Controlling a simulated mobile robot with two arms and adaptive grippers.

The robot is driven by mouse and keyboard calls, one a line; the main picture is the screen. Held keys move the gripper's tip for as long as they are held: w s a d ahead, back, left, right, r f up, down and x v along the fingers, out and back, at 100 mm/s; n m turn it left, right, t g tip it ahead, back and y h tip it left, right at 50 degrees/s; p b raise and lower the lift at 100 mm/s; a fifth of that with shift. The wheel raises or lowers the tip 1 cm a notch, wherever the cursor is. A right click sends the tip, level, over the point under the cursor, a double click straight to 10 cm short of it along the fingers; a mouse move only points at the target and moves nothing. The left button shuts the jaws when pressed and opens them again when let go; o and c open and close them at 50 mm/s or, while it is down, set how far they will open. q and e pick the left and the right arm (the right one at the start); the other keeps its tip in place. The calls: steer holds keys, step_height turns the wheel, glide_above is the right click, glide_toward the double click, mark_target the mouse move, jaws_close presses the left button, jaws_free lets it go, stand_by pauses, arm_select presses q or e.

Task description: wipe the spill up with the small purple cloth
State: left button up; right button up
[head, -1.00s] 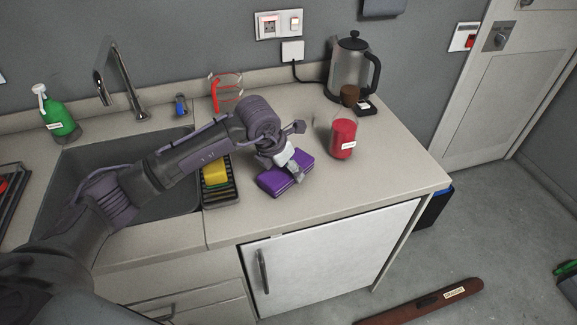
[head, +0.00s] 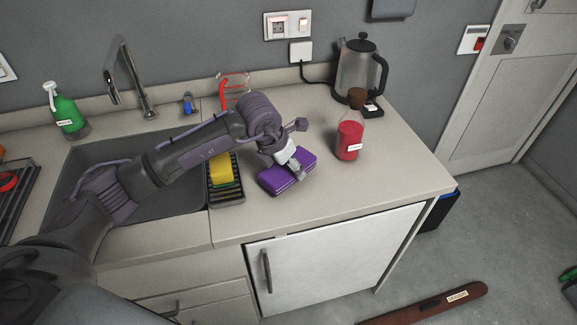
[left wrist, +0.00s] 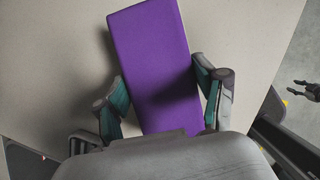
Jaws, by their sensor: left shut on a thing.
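The small purple cloth (head: 285,179) is a thick folded pad on the beige counter, right of the sink. It also shows in the left wrist view (left wrist: 152,45), long and flat between the fingers. My left gripper (head: 292,166) is shut on the cloth, with a finger on each side of it in the left wrist view (left wrist: 160,85). I cannot make out a spill; the cloth and arm hide part of the counter. A dark jointed part at the right edge of the left wrist view may be my right gripper (left wrist: 302,90), too small to read.
A red-filled labelled container (head: 349,142) stands right of the cloth, the kettle (head: 357,68) behind it. A rack (head: 228,198) with a yellow sponge (head: 220,168) lies left, beside the sink (head: 110,195). A clear jug with a red handle (head: 232,92) stands behind. The right front counter is clear.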

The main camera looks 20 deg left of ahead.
arm_select(q)
steer(key=shift+r+p, duration=1.3)
steer(key=shift+r, duration=1.65)
